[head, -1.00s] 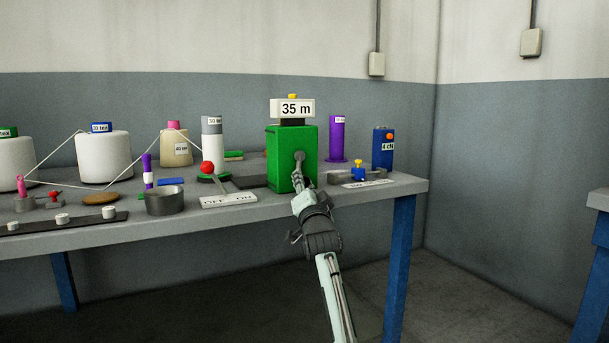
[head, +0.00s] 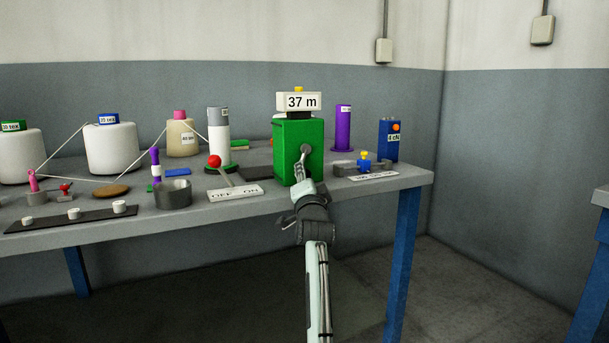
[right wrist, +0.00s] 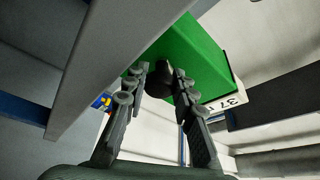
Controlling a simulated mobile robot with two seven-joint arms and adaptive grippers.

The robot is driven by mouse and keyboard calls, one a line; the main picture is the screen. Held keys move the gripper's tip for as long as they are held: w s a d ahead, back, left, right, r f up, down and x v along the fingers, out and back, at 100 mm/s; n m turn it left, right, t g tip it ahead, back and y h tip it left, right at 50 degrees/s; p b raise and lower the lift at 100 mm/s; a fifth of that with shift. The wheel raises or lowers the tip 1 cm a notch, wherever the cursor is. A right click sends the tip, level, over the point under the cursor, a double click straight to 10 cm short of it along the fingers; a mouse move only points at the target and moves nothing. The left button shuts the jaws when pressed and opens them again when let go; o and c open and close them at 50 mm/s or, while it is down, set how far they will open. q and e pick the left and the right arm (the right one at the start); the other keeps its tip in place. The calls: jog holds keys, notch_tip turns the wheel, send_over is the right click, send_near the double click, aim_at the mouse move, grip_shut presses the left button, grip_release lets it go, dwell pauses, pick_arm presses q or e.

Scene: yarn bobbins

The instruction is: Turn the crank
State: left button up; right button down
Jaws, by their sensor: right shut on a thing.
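The green counter box (head: 287,140) stands on the table with a white display (head: 302,102) on top reading "37 m". The crank's grey hub (head: 305,150) is on its front face, and the crank arm hangs down from it. My right gripper (head: 299,174) is at the crank's lower end, just in front of the box. In the right wrist view its fingers (right wrist: 162,82) are closed around the dark crank knob (right wrist: 160,72), with the green box (right wrist: 196,58) behind. The handle is mostly hidden by the fingers in the head view. My left gripper is not in view.
The OFF/ON lever with a red ball (head: 214,161) stands left of the box. A small blue and yellow part on a labelled plate (head: 374,177) and a purple cylinder (head: 343,128) are to the right. Yarn bobbins (head: 112,148) stand further left. The table's front edge is close under my gripper.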

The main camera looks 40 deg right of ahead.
jog(key=c, duration=1.3)
grip_release()
jog(key=shift+o, duration=0.2)
